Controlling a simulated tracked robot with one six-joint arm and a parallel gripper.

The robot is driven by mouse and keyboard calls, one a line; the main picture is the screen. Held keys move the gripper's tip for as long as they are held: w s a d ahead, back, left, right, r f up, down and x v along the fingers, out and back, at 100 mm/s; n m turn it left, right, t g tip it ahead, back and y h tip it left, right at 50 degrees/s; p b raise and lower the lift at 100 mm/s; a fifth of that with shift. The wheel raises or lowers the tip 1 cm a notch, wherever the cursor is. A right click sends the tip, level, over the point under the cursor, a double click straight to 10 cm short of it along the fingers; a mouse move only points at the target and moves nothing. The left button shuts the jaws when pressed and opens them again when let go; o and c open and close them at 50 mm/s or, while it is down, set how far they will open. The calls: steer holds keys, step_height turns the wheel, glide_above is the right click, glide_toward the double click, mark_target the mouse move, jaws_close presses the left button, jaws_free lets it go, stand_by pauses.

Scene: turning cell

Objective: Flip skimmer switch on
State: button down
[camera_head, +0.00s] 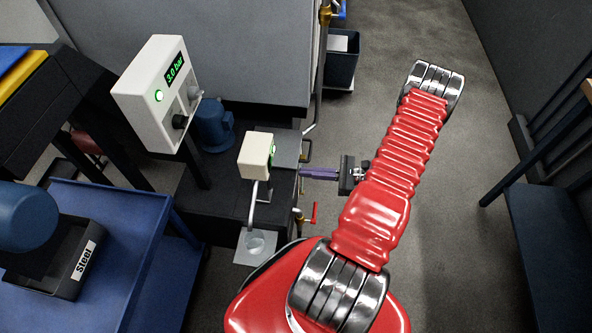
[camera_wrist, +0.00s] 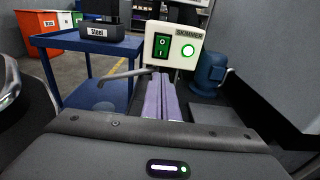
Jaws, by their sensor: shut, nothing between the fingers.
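The skimmer box (camera_wrist: 197,63) is a small cream box labelled SKIMMER, in the upper middle of the wrist view. Which half of the rocker is pressed in is hard to tell. The box also shows in the head view (camera_head: 253,157), its switch face turned toward my gripper. My gripper (camera_head: 303,173) has purple fingers, shut and empty, pointing at the box. In the wrist view the fingertips (camera_wrist: 160,76) appear just below the switch, apparently clear of it.
A red-handled valve (camera_head: 314,212) stands close below my gripper. A pressure panel (camera_head: 150,95) reads 3.0 bar. A blue cart (camera_head: 120,215) carries a Steel bin (camera_head: 75,275).

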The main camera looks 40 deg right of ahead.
steer(key=v, duration=0.2)
steer(key=f+v, duration=0.1)
steer(key=v, duration=0.2)
steer(key=shift+d, duration=0.1)
stand_by(0.5)
